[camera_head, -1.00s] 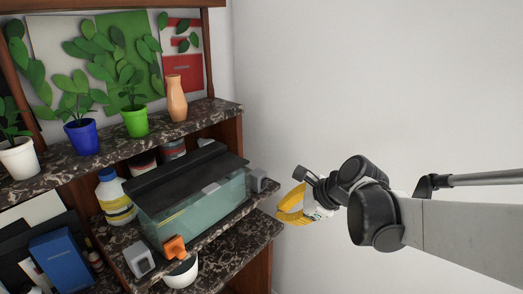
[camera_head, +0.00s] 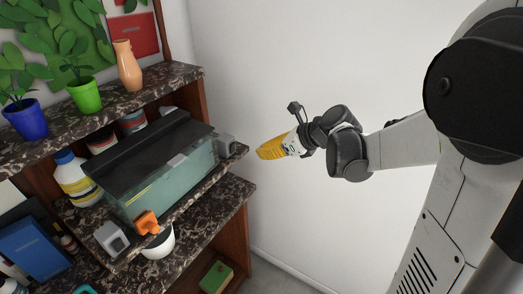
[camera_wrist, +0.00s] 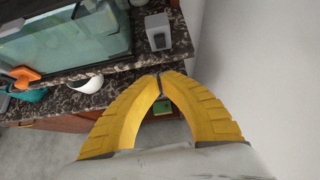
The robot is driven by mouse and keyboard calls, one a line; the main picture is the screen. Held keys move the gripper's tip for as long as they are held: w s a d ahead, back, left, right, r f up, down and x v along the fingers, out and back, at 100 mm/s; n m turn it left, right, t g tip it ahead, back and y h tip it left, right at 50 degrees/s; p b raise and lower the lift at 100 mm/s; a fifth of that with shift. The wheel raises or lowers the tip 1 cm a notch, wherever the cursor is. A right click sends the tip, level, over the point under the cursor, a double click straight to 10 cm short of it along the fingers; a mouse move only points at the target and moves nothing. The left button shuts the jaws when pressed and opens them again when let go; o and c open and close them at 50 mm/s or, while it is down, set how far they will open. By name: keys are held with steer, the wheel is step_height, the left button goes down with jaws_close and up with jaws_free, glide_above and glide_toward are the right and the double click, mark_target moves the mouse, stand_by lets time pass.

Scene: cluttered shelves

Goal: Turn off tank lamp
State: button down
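The glass tank (camera_head: 170,190) stands on a marbled shelf and holds greenish water. A long black hood (camera_head: 135,155), which looks like the tank lamp, lies along its top. A small light-grey piece (camera_head: 178,160) sits on the hood's front edge. I cannot tell whether the lamp is lit. The tank's glass also shows at the upper left of the wrist view (camera_wrist: 85,35). My gripper (camera_head: 262,154) is right of the tank, apart from it, in front of the white wall. Its yellow fingers meet at the tips in the wrist view (camera_wrist: 160,82), with nothing seen between them.
A grey box (camera_head: 226,143) stands at the tank's right end, another (camera_head: 111,237) at its near left. An orange object (camera_head: 147,222) is at the tank's front. A white bowl (camera_head: 160,243) sits below. Potted plants and a vase (camera_head: 128,65) line the upper shelf.

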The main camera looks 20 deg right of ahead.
mark_target(232, 149)
steer(key=w+a+f+b, duration=0.1)
steer(key=w+a, duration=0.1)
steer(key=w+a+f, duration=0.1)
steer(key=w, duration=0.2)
steer(key=w+a+f+b, duration=0.1)
steer(key=w+a+f, duration=0.1)
steer(key=shift+w+a+b, duration=0.3)
steer(key=shift+w, duration=0.1)
steer(key=shift+w+a+r+p, duration=0.35)
steer(key=shift+w+r+p, duration=0.1)
steer(key=shift+p, duration=0.15)
steer(key=shift+f, duration=0.25)
steer(key=shift+s, duration=0.1)
steer(key=shift+r, duration=0.1)
